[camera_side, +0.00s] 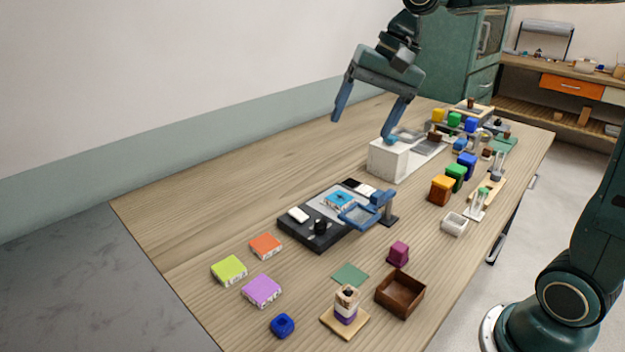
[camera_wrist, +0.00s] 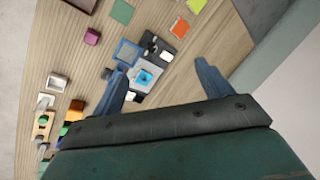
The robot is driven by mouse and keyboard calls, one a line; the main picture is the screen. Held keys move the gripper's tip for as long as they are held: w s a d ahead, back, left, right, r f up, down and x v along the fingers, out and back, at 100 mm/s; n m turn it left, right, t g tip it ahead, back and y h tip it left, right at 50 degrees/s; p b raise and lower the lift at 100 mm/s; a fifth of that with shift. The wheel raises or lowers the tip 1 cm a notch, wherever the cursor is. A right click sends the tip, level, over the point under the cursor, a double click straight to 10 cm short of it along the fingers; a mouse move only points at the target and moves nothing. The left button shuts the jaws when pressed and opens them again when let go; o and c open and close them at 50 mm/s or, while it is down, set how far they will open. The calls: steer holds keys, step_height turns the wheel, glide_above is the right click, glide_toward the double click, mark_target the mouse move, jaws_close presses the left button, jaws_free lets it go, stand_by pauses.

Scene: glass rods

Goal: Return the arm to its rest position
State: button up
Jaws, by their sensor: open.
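My gripper (camera_side: 368,110) is open and empty. It hangs in the air above the far part of the wooden table, over and left of a white box (camera_side: 388,160). Its two blue fingers point down and stand wide apart in the side view. In the wrist view my gripper (camera_wrist: 166,84) shows both fingers spread, with the table and a black device far below between them. Nothing touches the fingers. No glass rods can be made out in either view.
A black device (camera_side: 312,236) with a blue frame stands mid-table. Orange, lime and purple tiles (camera_side: 262,291) lie near the front left. A brown tray (camera_side: 400,293) is at the front. Several coloured blocks (camera_side: 455,171) line the right side. The table's left strip is clear.

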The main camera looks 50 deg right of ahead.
steer(key=s+f+n+t+h, duration=0.1)
steer(key=s+n, duration=0.3)
steer(key=s, duration=0.6)
steer(key=s+f+n+t+h, duration=0.1)
steer(key=s+f+n, duration=0.3)
steer(key=s, duration=0.5)
steer(key=shift+s+f+t+h, duration=0.2)
steer(key=shift+s+t+h, duration=0.1)
steer(key=shift+s, duration=0.05)
